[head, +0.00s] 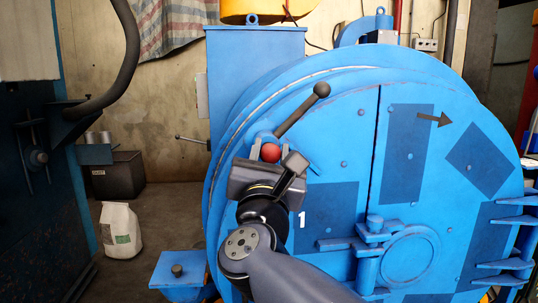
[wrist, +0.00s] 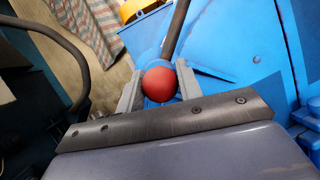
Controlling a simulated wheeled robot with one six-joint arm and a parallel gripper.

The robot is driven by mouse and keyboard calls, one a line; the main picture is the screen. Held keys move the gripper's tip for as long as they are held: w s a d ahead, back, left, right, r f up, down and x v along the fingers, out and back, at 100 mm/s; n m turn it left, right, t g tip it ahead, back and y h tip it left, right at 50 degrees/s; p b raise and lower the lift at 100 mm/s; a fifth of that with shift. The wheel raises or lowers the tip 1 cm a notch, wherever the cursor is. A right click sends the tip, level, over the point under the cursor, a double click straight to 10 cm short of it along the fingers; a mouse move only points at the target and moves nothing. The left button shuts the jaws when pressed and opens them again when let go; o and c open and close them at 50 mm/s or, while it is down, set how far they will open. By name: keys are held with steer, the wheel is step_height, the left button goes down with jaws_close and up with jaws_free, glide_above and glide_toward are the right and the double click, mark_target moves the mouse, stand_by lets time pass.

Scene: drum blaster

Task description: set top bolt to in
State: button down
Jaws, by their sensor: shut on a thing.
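The top bolt shows a red ball knob (head: 271,153) at the upper left edge of the round blue door (head: 340,160). My gripper (head: 268,150) is at the knob; in the wrist view the red knob (wrist: 160,84) sits between the two grey fingers (wrist: 158,90), which are shut on it. A dark lever with a black ball end (head: 322,90) slants up and right just behind the knob. The lever's dark rod (wrist: 176,30) also shows in the wrist view. The bolt's shaft behind the knob is hidden by the knob and my gripper.
A hinge bracket (head: 372,232) and blue side brackets (head: 505,240) stick out from the door front. A dark machine with a thick hose (head: 125,60) stands at the left. A white sack (head: 120,230) and a dark box (head: 118,175) are on the floor, with free floor around them.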

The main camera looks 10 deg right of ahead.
steer(key=shift+d+f, duration=0.1)
steer(key=shift+f, duration=0.05)
steer(key=c, duration=1)
jaws_free()
steer(key=v, duration=1)
steer(key=shift+s, duration=0.35)
steer(key=shift+x, duration=5.4)
steer(key=shift+f, duration=0.15)
